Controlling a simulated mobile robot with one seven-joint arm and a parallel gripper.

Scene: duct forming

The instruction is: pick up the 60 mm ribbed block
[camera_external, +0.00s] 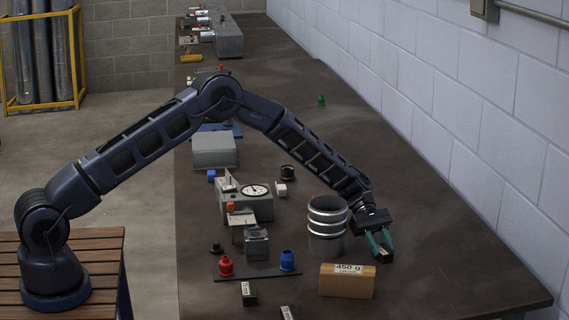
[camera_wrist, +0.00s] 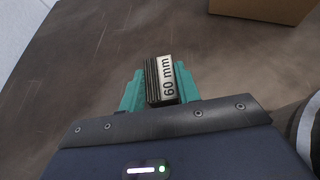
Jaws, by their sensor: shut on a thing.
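The 60 mm ribbed block (camera_wrist: 161,80) is dark with ribs along its side and a white label reading "60 mm" on top. In the wrist view it sits between the two green fingers of my gripper (camera_wrist: 160,92), which are shut on it. In the external view my gripper (camera_external: 381,246) points down at the right part of the bench, to the right of the ribbed metal cylinder. There the block is mostly hidden by the fingers. I cannot tell whether it touches the bench.
A wooden block (camera_external: 347,281) labelled 450 g stands just in front of my gripper. A ribbed metal cylinder (camera_external: 326,228) stands close on the left.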

